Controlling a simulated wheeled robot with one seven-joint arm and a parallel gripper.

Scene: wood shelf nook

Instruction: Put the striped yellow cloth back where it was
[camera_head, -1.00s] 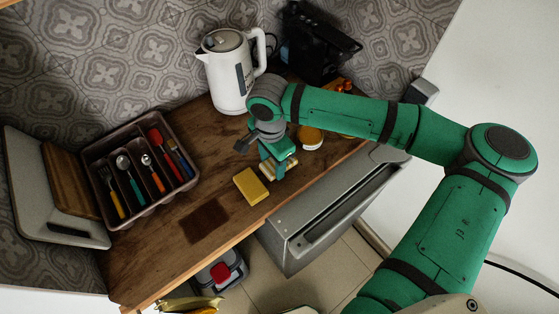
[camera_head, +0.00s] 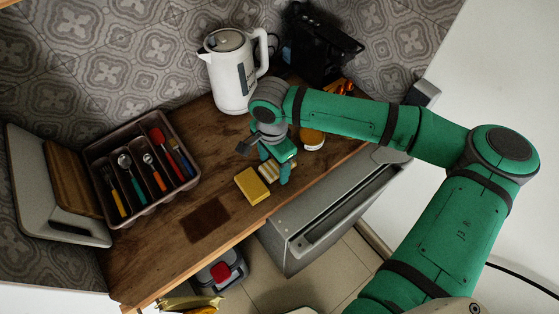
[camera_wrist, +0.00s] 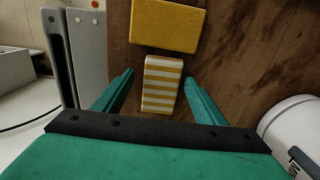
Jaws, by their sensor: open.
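The striped yellow cloth (camera_wrist: 162,84) is a small folded block with yellow and white stripes. It lies on the wooden counter in the wrist view, between and slightly beyond my open fingers. In the head view the cloth (camera_head: 265,172) shows only in part, beside my gripper (camera_head: 276,168). In the wrist view my gripper (camera_wrist: 157,85) has its fingers apart, one on each side of the cloth, with a gap to each. A plain yellow sponge (camera_head: 252,185) lies close beside the cloth; it also shows in the wrist view (camera_wrist: 168,24).
A dark square patch (camera_head: 207,219) marks the wooden counter (camera_head: 165,245). A cutlery tray (camera_head: 143,206) stands left. A white kettle (camera_head: 231,75) and a yellow-and-white jar (camera_head: 311,139) are near the arm. The counter's front edge is close to the cloth.

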